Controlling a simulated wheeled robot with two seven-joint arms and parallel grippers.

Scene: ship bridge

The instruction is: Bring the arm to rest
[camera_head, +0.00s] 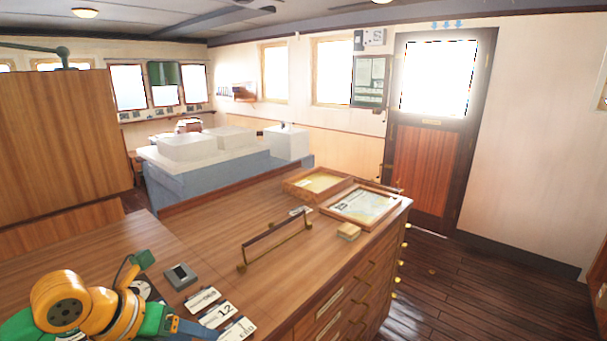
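My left arm, in orange and green, comes in at the lower left of the head view, over the near left part of the wooden desk (215,240). Its far end is a blue-grey part (195,331) low in the picture, near the white cards. I cannot make out two fingertips there, so whether my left gripper is open or shut does not show. No held thing is visible. My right arm and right gripper are not in view.
White cards (215,313) and a small grey device (180,276) lie close to my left arm. A raised wooden rail (275,246), two framed trays (363,205) and a small wooden block (349,231) are further right. Open floor (470,290) lies right of the drawers.

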